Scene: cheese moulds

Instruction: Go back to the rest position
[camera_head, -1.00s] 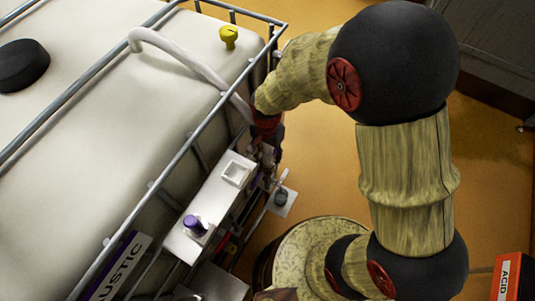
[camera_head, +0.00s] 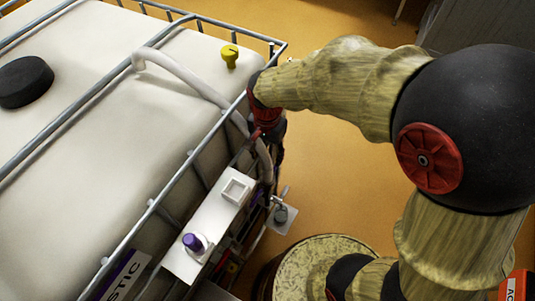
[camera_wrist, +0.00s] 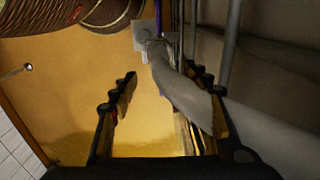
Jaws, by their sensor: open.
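My gripper (camera_wrist: 164,82) is open, its two dark fingers spread apart in the wrist view. Nothing is visibly held between the fingers. In the head view my gripper (camera_head: 272,150) points down at the corner of the caged tank, just below the red wrist, and its fingertips are hard to make out. The pale hose (camera_head: 190,72) arches over the white tank (camera_head: 100,130) and down to that corner.
A metal cage rail (camera_head: 160,195) edges the tank. A white bracket (camera_head: 222,212) with a square socket and a purple knob (camera_head: 192,242) hangs outside it. A yellow knob (camera_head: 229,56) and black lid (camera_head: 24,82) top the tank. The orange floor (camera_head: 340,190) is open to the right.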

